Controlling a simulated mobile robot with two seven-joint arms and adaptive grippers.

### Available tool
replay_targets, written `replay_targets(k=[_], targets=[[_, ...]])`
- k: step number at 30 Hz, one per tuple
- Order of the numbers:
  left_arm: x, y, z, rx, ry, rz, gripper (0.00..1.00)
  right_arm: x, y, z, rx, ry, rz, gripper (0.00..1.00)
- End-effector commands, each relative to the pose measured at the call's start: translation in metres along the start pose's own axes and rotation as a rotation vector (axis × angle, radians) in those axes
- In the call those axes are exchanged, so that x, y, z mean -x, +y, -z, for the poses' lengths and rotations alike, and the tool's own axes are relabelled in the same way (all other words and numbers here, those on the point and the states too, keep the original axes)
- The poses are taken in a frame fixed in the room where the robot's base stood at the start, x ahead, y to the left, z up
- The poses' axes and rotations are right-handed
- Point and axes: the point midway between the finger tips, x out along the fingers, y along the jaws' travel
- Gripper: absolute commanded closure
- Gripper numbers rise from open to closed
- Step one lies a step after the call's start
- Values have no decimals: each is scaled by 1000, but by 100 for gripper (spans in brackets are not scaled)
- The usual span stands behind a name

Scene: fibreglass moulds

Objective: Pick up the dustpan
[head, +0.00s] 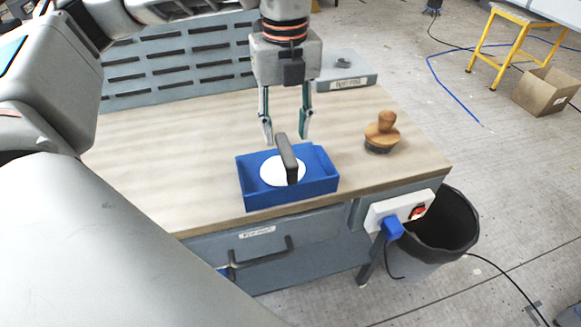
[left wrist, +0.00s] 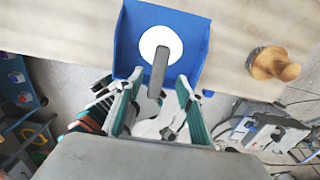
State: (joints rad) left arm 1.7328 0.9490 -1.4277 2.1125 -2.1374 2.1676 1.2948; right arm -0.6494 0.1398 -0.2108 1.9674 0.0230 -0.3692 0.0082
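The blue dustpan (head: 262,197) lies on the wooden workbench top near its front edge. Its dark grey handle (head: 288,160) sticks up over a white disc (head: 271,172) that shows in the pan. In the left wrist view the dustpan (left wrist: 192,45) is ahead, with the handle (left wrist: 160,68) reaching back toward the fingers. My left gripper (head: 287,137) points down over the handle. It is open, with its two fingers apart and the handle's upper end about between them; I see no contact. In the left wrist view the gripper (left wrist: 158,90) shows the same gap. My right gripper is not in view.
A round wooden brush (head: 381,132) stands on the bench (head: 190,140) to the right. A grey labelled box (head: 345,75) is behind. A power strip (head: 398,210) is on the bench's front right edge, beside a black bin (head: 445,235). The bench top left of the dustpan is clear.

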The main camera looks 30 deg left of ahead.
Motion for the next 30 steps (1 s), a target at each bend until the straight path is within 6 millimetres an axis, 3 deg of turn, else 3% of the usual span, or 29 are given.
replay_targets(k=[4, 12, 22, 27, 30], targets=[[-15, 1, 2, -3, 2, -2, 62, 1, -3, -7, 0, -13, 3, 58], [-52, 3, 5, -3, 3, -2, 62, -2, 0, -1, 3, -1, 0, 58], [-59, 2, 5, -3, 2, 0, 62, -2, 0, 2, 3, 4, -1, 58], [-59, 2, 5, -3, 2, 0, 100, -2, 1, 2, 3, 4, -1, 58], [-59, 2, 5, -3, 2, 1, 100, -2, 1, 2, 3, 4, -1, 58]])
